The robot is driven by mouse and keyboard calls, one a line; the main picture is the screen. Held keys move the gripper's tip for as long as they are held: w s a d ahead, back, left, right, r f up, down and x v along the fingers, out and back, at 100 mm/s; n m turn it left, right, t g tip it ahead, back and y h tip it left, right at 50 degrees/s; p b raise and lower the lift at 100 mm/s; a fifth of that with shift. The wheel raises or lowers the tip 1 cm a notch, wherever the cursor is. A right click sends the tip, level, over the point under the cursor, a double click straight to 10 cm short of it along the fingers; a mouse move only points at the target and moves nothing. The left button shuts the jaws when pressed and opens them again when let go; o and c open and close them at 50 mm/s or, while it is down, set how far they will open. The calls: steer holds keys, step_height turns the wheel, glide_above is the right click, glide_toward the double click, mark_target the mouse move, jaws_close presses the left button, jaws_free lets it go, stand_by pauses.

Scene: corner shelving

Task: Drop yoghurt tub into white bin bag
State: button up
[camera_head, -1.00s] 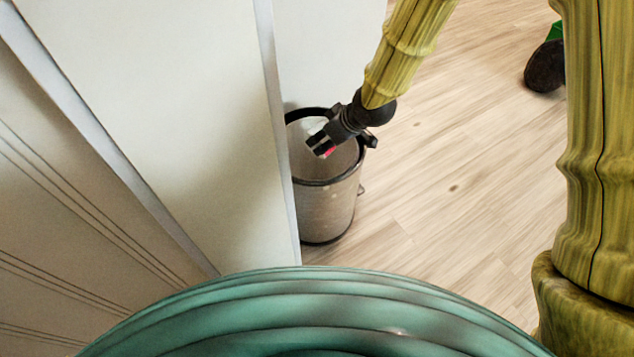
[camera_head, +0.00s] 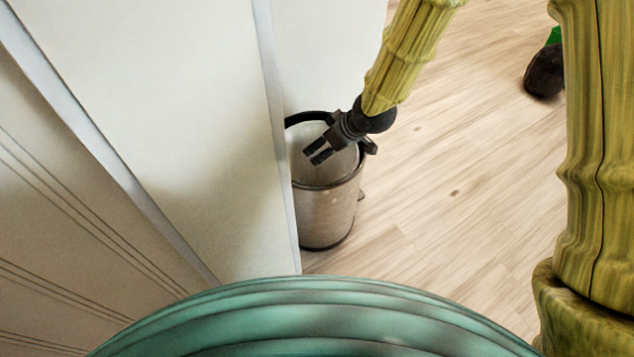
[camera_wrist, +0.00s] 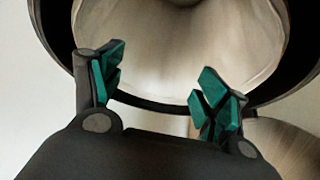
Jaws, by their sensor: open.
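My gripper (camera_head: 313,156) is open and empty over the mouth of the round bin (camera_head: 324,217). In the wrist view my gripper (camera_wrist: 158,78) has its teal finger pads apart with nothing between them. The pale inside of the bin, which looks like the white bin bag (camera_head: 328,174), shows below the fingers. The same pale lining (camera_wrist: 185,50) fills the middle of the wrist view, inside a dark rim. The yoghurt tub is not visible in either current view. The bottom of the bin is hidden.
A tall white panel (camera_head: 190,130) stands close on the left of the bin and covers part of its rim. Wood floor (camera_head: 460,190) lies open to the right. A dark and green object (camera_head: 546,68) is at the upper right.

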steer(key=v, duration=1.2)
steer(key=shift+w, duration=0.1)
